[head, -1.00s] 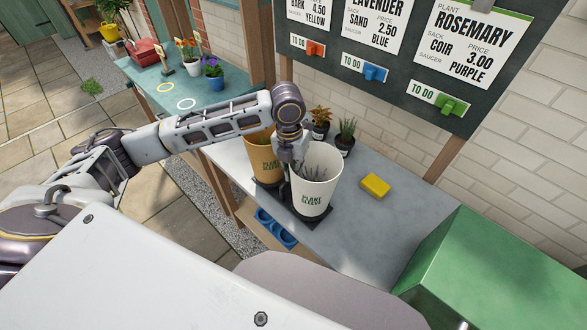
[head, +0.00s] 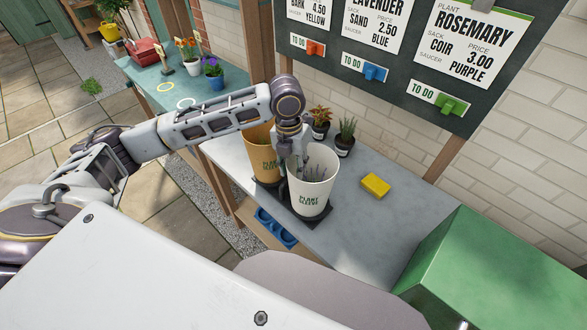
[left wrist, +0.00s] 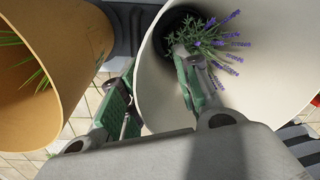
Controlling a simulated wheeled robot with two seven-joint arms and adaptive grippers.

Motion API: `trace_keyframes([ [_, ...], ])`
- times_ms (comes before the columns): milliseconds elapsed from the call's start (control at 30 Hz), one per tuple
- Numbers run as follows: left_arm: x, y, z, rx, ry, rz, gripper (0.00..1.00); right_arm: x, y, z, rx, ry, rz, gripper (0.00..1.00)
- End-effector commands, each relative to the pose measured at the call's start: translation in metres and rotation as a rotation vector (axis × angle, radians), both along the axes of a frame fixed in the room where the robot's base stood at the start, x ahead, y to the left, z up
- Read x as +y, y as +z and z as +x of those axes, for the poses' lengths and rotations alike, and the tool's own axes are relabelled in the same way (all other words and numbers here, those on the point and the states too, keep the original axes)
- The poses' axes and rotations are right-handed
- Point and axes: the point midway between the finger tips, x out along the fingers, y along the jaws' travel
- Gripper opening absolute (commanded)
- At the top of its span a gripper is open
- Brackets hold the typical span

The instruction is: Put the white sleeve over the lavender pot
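The white sleeve (head: 310,203) stands upright on a dark base at the bench's front. It surrounds the lavender (head: 314,164), whose stems show inside its mouth. In the left wrist view the purple lavender flowers (left wrist: 222,42) and dark pot (left wrist: 172,22) are inside the white sleeve (left wrist: 265,85). My left gripper (head: 288,176) is at the sleeve's left rim. In the left wrist view my left gripper (left wrist: 155,92) has one finger outside the sleeve wall and one inside, with a gap between them, so it looks open. My right gripper is out of view.
A tan sleeve (head: 261,160) with a green plant stands just left of the white one. Two small potted plants (head: 346,135) are behind. A yellow block (head: 375,185) lies right, and a green box (head: 495,265) stands front right. Blue saucers (head: 275,228) sit below the bench edge.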

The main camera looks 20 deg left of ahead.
Motion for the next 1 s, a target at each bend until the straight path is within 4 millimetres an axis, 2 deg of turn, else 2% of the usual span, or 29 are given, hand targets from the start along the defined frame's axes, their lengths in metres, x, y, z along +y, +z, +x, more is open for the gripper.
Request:
trace_keyframes([
  [600, 0.006, 0.086, 0.0, -0.002, -0.001, -0.001, 0.33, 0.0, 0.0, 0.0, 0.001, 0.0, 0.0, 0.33],
  [800, 0.007, 0.101, 0.0, -0.001, -0.001, 0.0, 0.33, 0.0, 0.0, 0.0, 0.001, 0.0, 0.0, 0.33],
  [1000, 0.007, 0.104, 0.0, 0.0, -0.001, 0.0, 0.33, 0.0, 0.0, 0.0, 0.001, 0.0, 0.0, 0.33],
])
